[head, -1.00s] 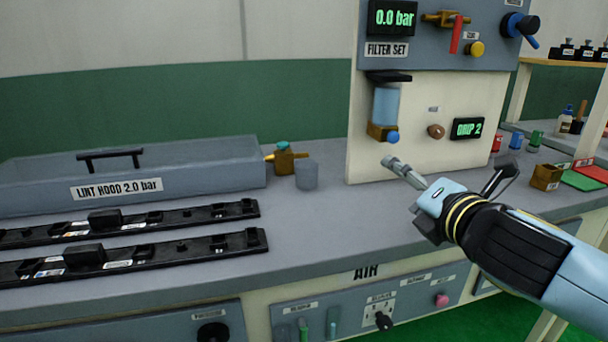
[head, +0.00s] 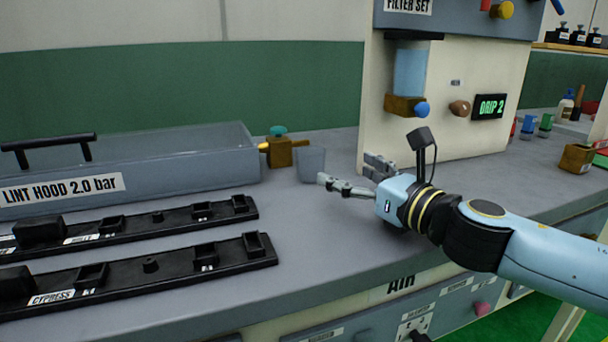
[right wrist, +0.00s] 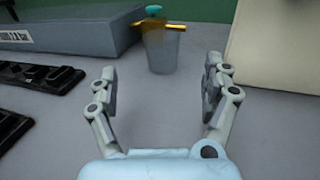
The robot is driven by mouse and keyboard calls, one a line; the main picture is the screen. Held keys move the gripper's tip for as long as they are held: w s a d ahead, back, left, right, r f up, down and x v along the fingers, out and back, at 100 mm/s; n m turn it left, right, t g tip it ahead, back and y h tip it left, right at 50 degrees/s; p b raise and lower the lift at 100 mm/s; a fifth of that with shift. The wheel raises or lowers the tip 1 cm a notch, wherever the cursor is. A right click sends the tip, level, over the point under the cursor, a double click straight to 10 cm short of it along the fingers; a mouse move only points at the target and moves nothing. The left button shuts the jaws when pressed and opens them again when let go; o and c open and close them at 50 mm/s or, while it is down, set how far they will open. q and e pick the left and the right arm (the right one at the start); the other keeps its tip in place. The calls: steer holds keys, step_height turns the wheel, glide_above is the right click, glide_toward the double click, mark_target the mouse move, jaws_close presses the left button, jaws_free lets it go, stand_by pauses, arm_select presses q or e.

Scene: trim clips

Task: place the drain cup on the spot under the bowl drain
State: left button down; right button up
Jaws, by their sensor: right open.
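The drain cup (head: 311,163) is a clear grey cup standing upright on the bench beside a brass valve. It also shows in the right wrist view (right wrist: 162,58), ahead of the fingers and a little left of middle. The filter bowl (head: 409,72) is bluish and hangs on the cream panel, with a brass block and a blue knob at its bottom. The spot under it is partly hidden by my arm. My right gripper (head: 350,178) is open and empty, just right of the cup and apart from it. My left gripper is not in view.
The brass valve (head: 279,150) with a teal knob sits left of and close to the cup. The lint hood (head: 140,170) and two black clip rails (head: 150,272) fill the left. The cream panel (head: 480,80) rises behind my right gripper. Bench in front of the cup is clear.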

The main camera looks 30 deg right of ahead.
mark_target(320, 157)
steer(key=w+p, duration=0.2)
steer(key=w, duration=0.1)
steer(key=w+p, duration=0.1)
steer(key=p, duration=0.1)
steer(key=shift+w+r, duration=0.25)
steer(key=shift+w, duration=0.15)
steer(key=shift+w+f+p, duration=0.15)
steer(key=shift+w+p, duration=0.15)
steer(key=shift+w, duration=0.3)
steer(key=w+p, duration=0.2)
steer(key=w, duration=0.2)
steer(key=shift+w, duration=0.25)
steer(key=shift+w+p, duration=0.15)
steer(key=shift+p, duration=0.15)
steer(key=shift+c, duration=0.6)
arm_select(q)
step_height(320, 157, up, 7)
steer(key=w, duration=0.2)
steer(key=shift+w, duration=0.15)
arm_select(e)
steer(key=c, duration=1.2)
